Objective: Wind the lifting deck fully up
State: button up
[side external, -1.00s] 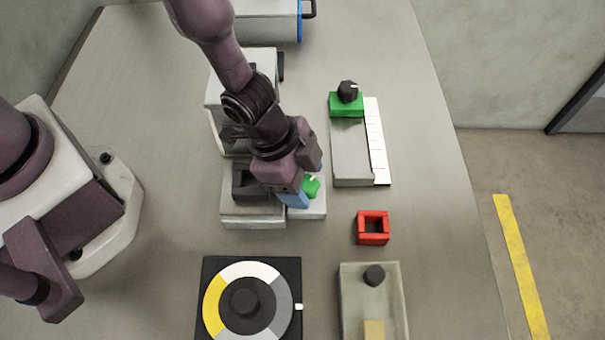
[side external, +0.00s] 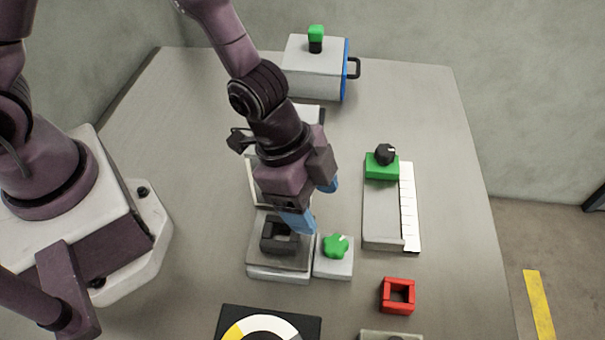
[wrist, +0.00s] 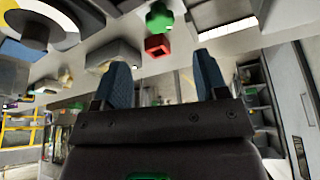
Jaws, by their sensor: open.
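A green lobed knob (side external: 336,246) sits on a small white box beside a grey platform (side external: 262,263), which looks like the lifting deck. A dark square frame (side external: 279,236) stands on the platform. How high the platform is wound I cannot tell. My gripper (side external: 314,203) is open with blue fingertips, empty, above the platform and knob and apart from the knob. In the wrist view my open gripper (wrist: 159,78) has nothing between its fingers, and the green knob (wrist: 158,17) shows near the top edge. My arm hides part of the machine behind the platform.
A red square frame (side external: 397,296) lies to the right of the knob. A grey slide unit with a green block (side external: 382,166) and white scale stands behind it. A white box with a blue edge (side external: 318,68) is at the back. A dial (side external: 268,326) is in front.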

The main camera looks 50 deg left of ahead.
jog(key=shift+v, duration=2.05)
jog(key=shift+s+d+f, duration=0.1)
jog(key=shift+s+d, duration=0.1)
jog(key=shift+c, duration=1.4)
jog(key=n+g+y, duration=0.5)
jog(key=n+g, duration=0.1)
jog(key=n, duration=0.3)
send_near(337, 244)
jog(key=x, duration=0.9)
jog(key=shift+w, duration=0.1)
